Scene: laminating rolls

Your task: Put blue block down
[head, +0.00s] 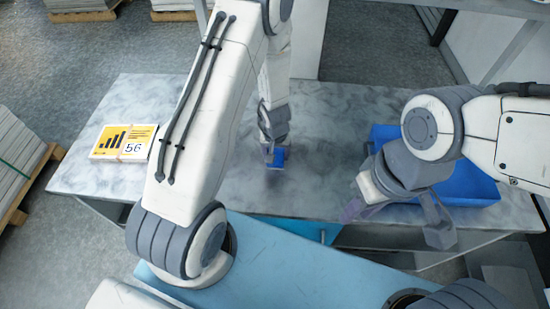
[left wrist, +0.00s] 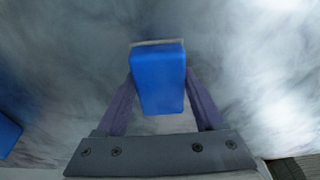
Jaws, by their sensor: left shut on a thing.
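The blue block (head: 278,158) is at the middle of the grey table, at the tip of my left gripper (head: 274,154). In the left wrist view the blue block (left wrist: 158,80) sits between the two fingers of my left gripper (left wrist: 160,98), which is shut on it. I cannot tell whether the block touches the table top. My right gripper (head: 398,220) is at the right near the table's front edge, with its fingers spread wide and nothing between them.
A blue tray (head: 472,187) lies at the right, partly hidden by my right arm. A yellow and white stack of cards (head: 125,142) marked 56 lies at the left of the table (head: 310,115). The table around the block is clear.

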